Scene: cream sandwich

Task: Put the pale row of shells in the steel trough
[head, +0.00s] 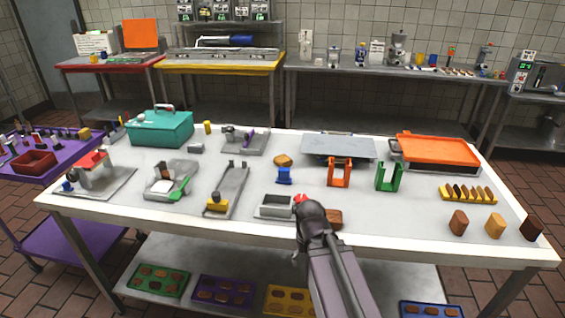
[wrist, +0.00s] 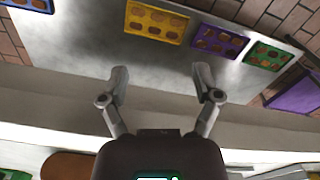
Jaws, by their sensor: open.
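A light tan shell piece (head: 495,225) stands at the table's right front, between a mid-brown one (head: 458,222) and a dark brown one (head: 532,229); it is the palest of the three. I cannot tell whether it is a whole row. The grey steel trough (head: 275,211), an open rectangular box, sits near the front middle, just left of my arm. My gripper (wrist: 160,75) is open and empty in the wrist view, over the table's front edge with the lower shelf beyond. In the head view my arm hides its fingers. The pale piece is far to its right.
A yellow rack (head: 468,193) with several upright pieces stands behind the three shells. Orange (head: 339,173) and green (head: 389,178) stands rise mid-table. A brown piece (head: 334,219) lies beside my arm. The table's right front is fairly clear between these.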

